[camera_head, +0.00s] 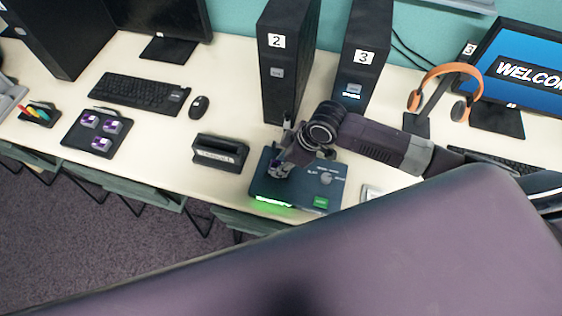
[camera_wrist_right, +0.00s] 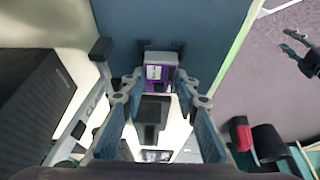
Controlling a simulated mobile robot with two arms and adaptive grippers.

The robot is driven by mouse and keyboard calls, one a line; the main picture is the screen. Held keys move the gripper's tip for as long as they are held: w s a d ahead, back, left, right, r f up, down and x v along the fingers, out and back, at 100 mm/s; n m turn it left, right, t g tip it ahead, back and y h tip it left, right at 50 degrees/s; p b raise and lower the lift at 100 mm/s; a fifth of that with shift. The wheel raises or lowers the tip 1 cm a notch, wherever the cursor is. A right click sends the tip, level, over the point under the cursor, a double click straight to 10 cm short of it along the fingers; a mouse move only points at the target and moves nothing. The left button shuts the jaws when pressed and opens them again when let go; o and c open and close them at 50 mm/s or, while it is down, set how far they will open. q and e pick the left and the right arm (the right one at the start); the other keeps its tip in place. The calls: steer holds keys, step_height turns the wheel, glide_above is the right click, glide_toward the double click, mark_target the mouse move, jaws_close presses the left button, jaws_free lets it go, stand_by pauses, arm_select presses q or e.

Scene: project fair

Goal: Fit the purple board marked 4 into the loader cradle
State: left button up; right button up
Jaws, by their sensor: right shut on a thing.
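The purple board (camera_wrist_right: 159,73), with a pale label face, is between the fingertips of my right gripper (camera_wrist_right: 158,88) in the right wrist view. Its number cannot be read. In the head view, the right gripper (camera_head: 284,163) is over the left part of the dark blue loader (camera_head: 325,191), and a bit of purple shows there. Dark brackets (camera_wrist_right: 160,46) on the loader stand right beside the board; whether it is seated cannot be told. What seems to be my left gripper (camera_wrist_right: 303,55) is at the right edge of the wrist view, fingers apart, empty.
The loader has a green-lit front edge, a knob and a green button. A tray (camera_head: 72,143) with several purple boards lies left, and a black holder (camera_head: 208,158) stands beside the loader. Towers marked 2 (camera_head: 275,95) and 3 (camera_head: 360,75) stand behind. An orange headset (camera_head: 416,98) is right.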

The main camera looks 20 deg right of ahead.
steer(key=shift+f+p, duration=0.2)
steer(key=shift+p, duration=0.1)
stand_by(0.7)
steer(key=shift+p, duration=0.4)
stand_by(0.4)
steer(key=o, duration=1.2)
steer(key=shift+r, duration=0.1)
steer(key=shift+r+p, duration=3.45)
steer(key=shift+p, duration=0.35)
